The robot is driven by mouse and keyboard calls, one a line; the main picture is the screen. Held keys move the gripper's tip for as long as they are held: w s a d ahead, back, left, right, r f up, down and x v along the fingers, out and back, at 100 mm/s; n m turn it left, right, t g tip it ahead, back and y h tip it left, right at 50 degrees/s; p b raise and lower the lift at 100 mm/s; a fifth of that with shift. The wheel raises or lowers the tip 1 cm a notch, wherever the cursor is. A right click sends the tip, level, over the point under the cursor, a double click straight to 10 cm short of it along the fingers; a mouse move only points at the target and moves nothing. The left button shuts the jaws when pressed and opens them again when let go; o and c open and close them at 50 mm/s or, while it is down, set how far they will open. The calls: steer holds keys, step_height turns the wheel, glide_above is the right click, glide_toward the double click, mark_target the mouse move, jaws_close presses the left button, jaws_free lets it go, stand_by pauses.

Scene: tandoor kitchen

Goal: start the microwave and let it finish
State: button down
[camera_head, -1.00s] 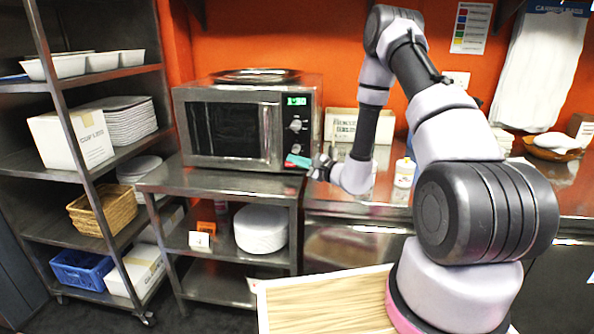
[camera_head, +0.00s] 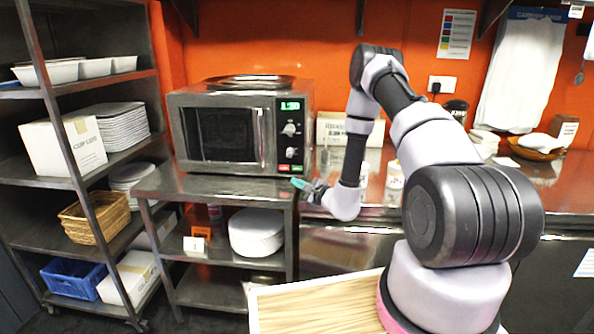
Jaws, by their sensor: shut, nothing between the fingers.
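The microwave (camera_head: 228,134) is a steel box with a dark window, standing on a steel shelf unit, and its door looks shut. Its control panel on the right has a lit green display (camera_head: 290,106), two knobs (camera_head: 290,129) and a red and a green button (camera_head: 290,168) at the bottom. The display's digits are too small to read surely. My gripper (camera_head: 299,184) is shut and empty, with teal fingertips pointing left. It appears just below the buttons at the microwave's lower right corner, and I cannot tell its exact distance from the front. The buttons are in plain view.
A round metal tray (camera_head: 249,82) lies on top of the microwave. A steel counter (camera_head: 460,208) with a box, cups and a bowl (camera_head: 538,150) runs to the right. A rack with plates, boxes and baskets (camera_head: 95,216) stands left. A wooden board (camera_head: 318,303) is in front.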

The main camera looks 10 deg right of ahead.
mark_target(297, 168)
steer(key=shift+w+d, duration=0.35)
steer(key=shift+w, duration=0.75)
steer(key=shift+w+d, duration=0.35)
steer(key=shift+w, duration=0.75)
steer(key=shift+w+d, duration=0.35)
steer(key=shift+w, duration=0.75)
steer(key=shift+w+d, duration=0.15)
steer(key=shift+w, duration=0.25)
